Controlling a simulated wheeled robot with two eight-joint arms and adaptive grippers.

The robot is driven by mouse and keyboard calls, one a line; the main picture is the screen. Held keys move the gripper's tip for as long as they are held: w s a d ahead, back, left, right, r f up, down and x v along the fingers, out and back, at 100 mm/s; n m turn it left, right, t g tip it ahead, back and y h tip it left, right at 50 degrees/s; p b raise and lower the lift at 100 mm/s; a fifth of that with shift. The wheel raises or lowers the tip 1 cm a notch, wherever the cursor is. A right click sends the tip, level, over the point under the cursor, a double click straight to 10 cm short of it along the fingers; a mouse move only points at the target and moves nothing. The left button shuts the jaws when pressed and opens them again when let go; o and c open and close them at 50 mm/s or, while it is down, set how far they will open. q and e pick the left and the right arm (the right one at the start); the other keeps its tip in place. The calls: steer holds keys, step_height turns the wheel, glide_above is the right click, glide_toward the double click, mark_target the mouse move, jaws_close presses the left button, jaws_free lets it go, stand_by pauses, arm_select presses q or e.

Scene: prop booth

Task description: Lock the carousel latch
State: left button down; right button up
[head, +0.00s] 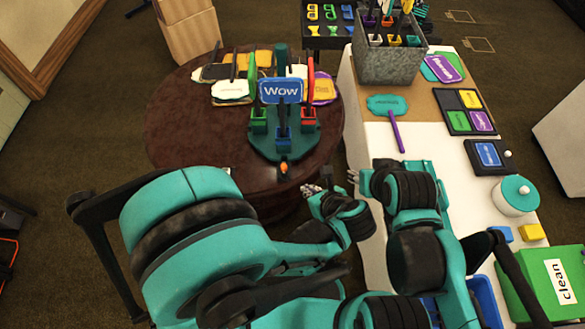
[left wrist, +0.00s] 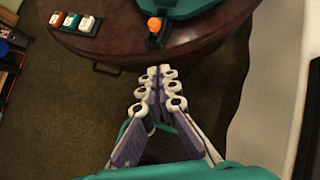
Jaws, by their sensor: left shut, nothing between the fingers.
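The carousel (head: 264,145) is a teal stand with green, blue and red holders on the dark round table (head: 180,140). A blue "Wow" sign (head: 281,91) stands upright in it. The latch, a black piece with an orange knob (head: 284,168), sits at the table's near edge; it also shows in the left wrist view (left wrist: 154,25). My left gripper (head: 312,189) is shut and empty, just short of the latch and below right of it in the head view. Its fingertips (left wrist: 160,69) are together, apart from the knob. My right gripper (head: 354,177) is small and partly hidden beside the white counter.
Several signs (head: 231,91) lie at the table's back left. The white counter (head: 385,140) on the right holds a metal bin (head: 390,62), a teal paddle sign (head: 388,105), and a green "clean" box (head: 545,285). A small block rack (left wrist: 75,22) sits at the table edge.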

arm_select(q)
steer(key=b, duration=0.5)
glide_toward(285, 171)
steer(key=x, duration=0.5)
steer(key=shift+s+d+f, duration=0.1)
steer(key=shift+s+f, duration=0.05)
steer(key=shift+f, duration=0.5)
steer(key=shift+w+r, duration=0.1)
steer(key=shift+w, duration=0.35)
arm_select(e)
steer(key=shift+s+f, duration=0.2)
steer(key=shift+f, duration=2.55)
